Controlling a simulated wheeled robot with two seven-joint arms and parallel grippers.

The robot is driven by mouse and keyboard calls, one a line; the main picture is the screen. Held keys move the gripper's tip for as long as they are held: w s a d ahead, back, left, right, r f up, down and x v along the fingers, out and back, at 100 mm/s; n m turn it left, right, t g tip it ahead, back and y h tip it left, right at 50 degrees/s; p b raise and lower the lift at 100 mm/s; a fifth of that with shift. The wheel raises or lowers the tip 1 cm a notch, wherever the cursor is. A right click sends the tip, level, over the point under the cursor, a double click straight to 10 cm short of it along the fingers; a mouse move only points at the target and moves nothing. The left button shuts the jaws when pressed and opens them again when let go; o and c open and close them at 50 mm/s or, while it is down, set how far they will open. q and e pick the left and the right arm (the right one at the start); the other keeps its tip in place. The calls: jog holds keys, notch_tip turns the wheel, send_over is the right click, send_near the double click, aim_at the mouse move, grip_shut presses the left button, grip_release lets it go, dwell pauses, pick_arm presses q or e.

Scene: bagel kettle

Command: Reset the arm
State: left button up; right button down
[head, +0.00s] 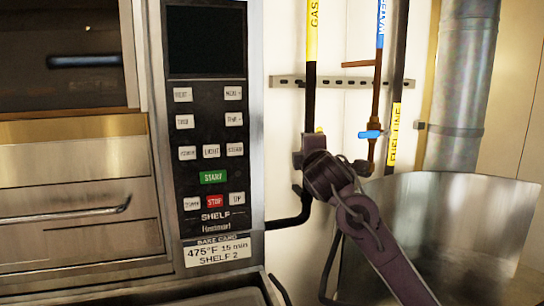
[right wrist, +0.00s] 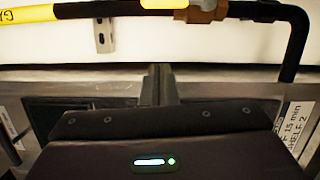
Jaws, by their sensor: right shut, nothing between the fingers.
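My right gripper (right wrist: 160,84) is shut and empty in the right wrist view. Its two fingers are together beyond the dark gripper body with a small green light. An arm that looks like my right arm (head: 366,225) comes up from the lower right in the head view, its upper end in front of the lower gas pipe. I cannot make out the fingers in the head view. My left gripper is not in view.
An oven with a control panel (head: 211,120) stands at left. A yellow gas pipe (head: 312,40), blue-labelled water pipe (head: 379,60) and fuel line (head: 396,120) run down the wall. A large steel vessel (head: 455,215) stands at right. A black hose (right wrist: 293,45) bends close by.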

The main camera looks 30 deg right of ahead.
jog(key=s+a+f+m+g+y, duration=0.15)
jog(key=a+f, duration=0.35)
jog(key=f, duration=0.5)
jog(key=s+a+f+m+g+y, duration=0.1)
jog(key=s+a+f+g+y, duration=0.3)
jog(key=f, duration=0.6)
jog(key=s+a+f+m, duration=0.2)
jog(key=a+f, duration=0.4)
jog(key=f, duration=0.5)
jog(key=s+a+f+m+g+y, duration=0.2)
jog(key=s+a+f+m+g, duration=0.25)
jog(key=s+f, duration=0.5)
jog(key=s+a+f+m+g+y, duration=0.1)
jog(key=s+a+f+m+g, duration=0.35)
jog(key=s, duration=0.85)
notch_tip(320, 180, down, 32)
jog(key=s+f+n, duration=0.1)
jog(key=s+n, duration=0.1)
jog(key=s, duration=0.1)
jog(key=s+d+f, duration=0.2)
jog(key=s+f, duration=1.3)
jog(key=s, duration=0.3)
jog(key=shift+d+f, duration=0.15)
jog(key=shift+d, duration=0.2)
